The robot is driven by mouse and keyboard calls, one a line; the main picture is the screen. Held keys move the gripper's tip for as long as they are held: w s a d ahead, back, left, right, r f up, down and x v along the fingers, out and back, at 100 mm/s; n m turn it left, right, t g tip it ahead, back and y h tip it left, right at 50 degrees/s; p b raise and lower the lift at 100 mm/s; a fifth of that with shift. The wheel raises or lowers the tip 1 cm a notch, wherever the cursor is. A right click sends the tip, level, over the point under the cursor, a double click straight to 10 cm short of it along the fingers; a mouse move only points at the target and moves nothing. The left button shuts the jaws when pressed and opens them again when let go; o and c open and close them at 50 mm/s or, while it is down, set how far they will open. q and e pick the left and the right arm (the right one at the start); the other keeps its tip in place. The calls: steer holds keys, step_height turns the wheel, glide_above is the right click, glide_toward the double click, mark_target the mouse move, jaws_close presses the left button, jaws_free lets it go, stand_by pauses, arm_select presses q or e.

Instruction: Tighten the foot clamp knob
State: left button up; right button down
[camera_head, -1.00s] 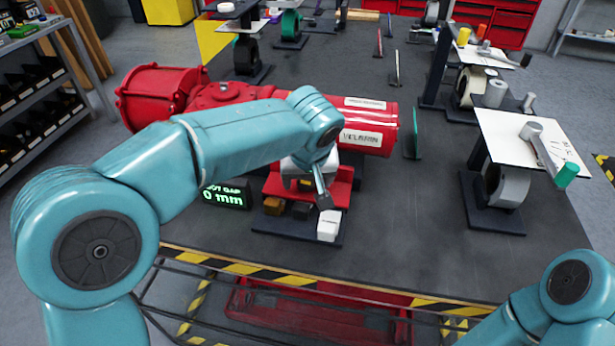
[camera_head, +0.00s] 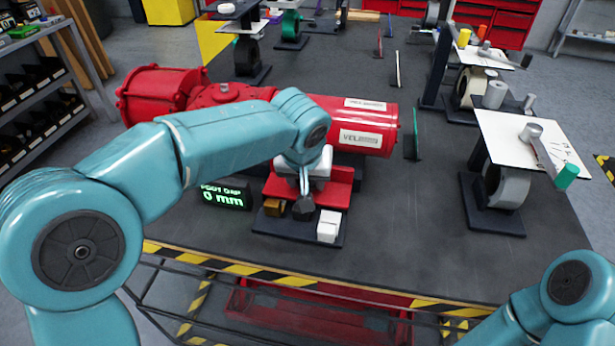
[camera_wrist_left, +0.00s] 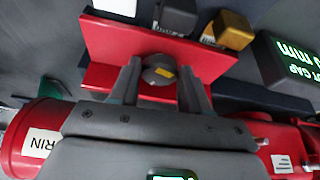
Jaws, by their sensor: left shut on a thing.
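The foot clamp knob (camera_wrist_left: 158,70), a dark round knob with a yellow mark, sits in front of the red bracket (camera_wrist_left: 105,38) in the left wrist view. My left gripper (camera_wrist_left: 160,82) is shut on it, one finger at each side. In the head view my left gripper (camera_head: 304,188) points down over the red foot bracket (camera_head: 336,190), and the knob cannot be made out there. A display (camera_head: 226,196) beside the bracket reads 0 mm in green, and it also shows in the left wrist view (camera_wrist_left: 290,58). My right gripper is out of view.
The red actuator (camera_head: 180,95) lies behind the bracket. A gold block (camera_head: 273,207) and a white block (camera_head: 328,226) stand in front of it. A stand with a white plate (camera_head: 500,130) is at the right. Table is clear between.

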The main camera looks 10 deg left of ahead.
arm_select(q)
steer(key=m+h+p, duration=0.1)
steer(key=m, duration=0.1)
steer(key=m+p, duration=0.1)
steer(key=m, duration=0.1)
steer(key=shift+a+r+h, duration=0.2)
steer(key=shift+a+h, duration=0.15)
steer(key=shift+h, duration=0.05)
steer(key=shift+w+a+m+g+h+p, duration=0.15)
steer(key=shift+m+h+p, duration=0.3)
steer(key=shift+m, duration=0.6)
steer(key=shift+w+m+g+h+p, duration=0.15)
steer(key=shift+m+p, duration=0.5)
steer(key=shift+m, duration=0.4)
steer(key=shift+s+f, duration=0.1)
steer(key=o, duration=1.1)
steer(key=shift+c, duration=0.2)
steer(key=shift+s, duration=0.1)
